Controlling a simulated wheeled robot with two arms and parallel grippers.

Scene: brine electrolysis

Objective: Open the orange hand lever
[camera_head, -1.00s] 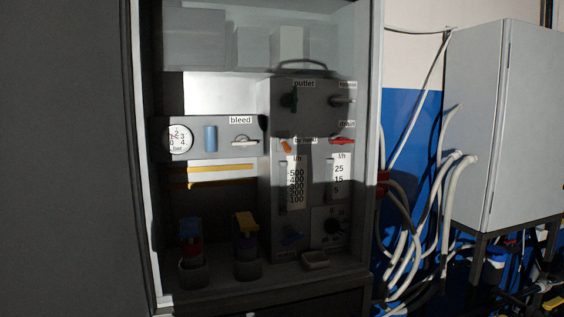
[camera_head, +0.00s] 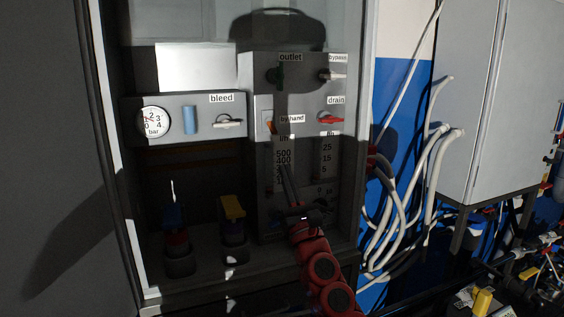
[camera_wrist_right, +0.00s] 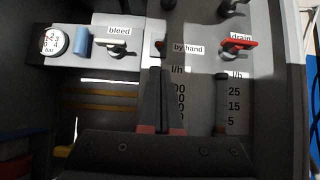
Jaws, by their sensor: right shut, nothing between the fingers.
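The orange hand lever (camera_head: 270,126) is small and sits left of the "by hand" label on the grey panel (camera_head: 256,185). In the right wrist view the lever (camera_wrist_right: 160,48) shows just beyond the fingertips, partly dark. My right gripper (camera_head: 284,168) reaches up from below in front of the flow scales. In the wrist view its two dark fingers (camera_wrist_right: 158,72) are together and empty, with their tips just below the lever. I cannot tell whether they touch it. My left gripper is not in view.
The bleed valve (camera_head: 229,122) and gauge (camera_head: 155,121) are to the left. Two bottles with blue (camera_head: 174,220) and yellow (camera_head: 232,208) tops stand below. The cabinet's right frame (camera_head: 360,130) bounds the space.

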